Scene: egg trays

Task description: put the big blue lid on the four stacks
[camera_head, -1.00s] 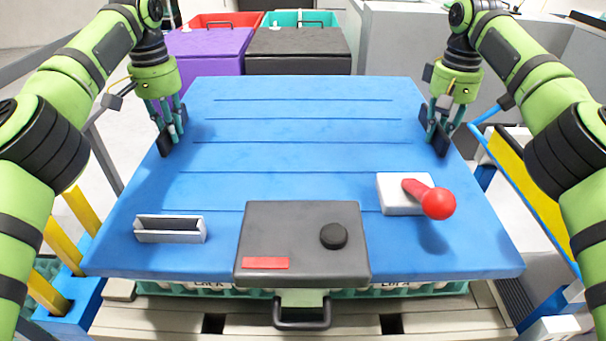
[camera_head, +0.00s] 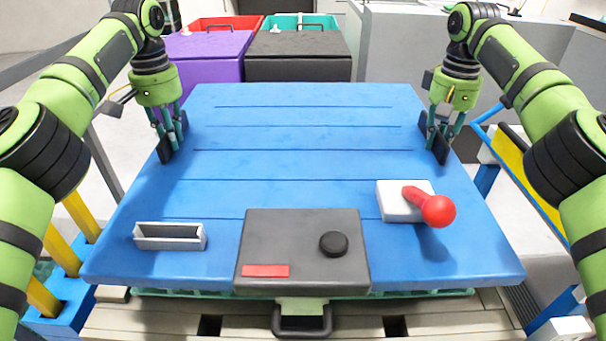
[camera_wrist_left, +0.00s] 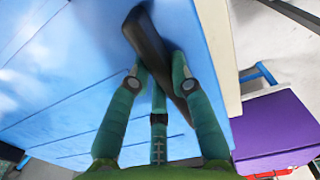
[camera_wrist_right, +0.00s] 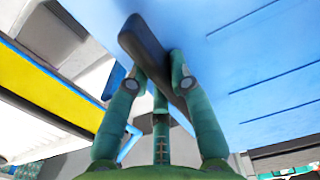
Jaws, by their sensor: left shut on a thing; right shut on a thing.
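The big blue lid (camera_head: 300,165) lies level across the middle of the head view, between my two arms. My left gripper (camera_head: 171,140) is shut on the dark handle at the lid's left edge; this handle (camera_wrist_left: 150,45) crosses between its fingers in the left wrist view. My right gripper (camera_head: 438,138) is shut on the dark handle at the right edge; that handle (camera_wrist_right: 150,50) shows in the right wrist view. The stacks are almost wholly hidden under the lid. Only a thin strip of green tray (camera_head: 420,294) shows below its front edge.
A grey panel with a black knob (camera_head: 303,250), a red-knobbed joystick (camera_head: 432,208) and a grey holder (camera_head: 170,237) overlap the lid's near part in view. Purple (camera_head: 210,55) and black (camera_head: 298,55) bins stand behind. Yellow-and-blue racks flank both sides.

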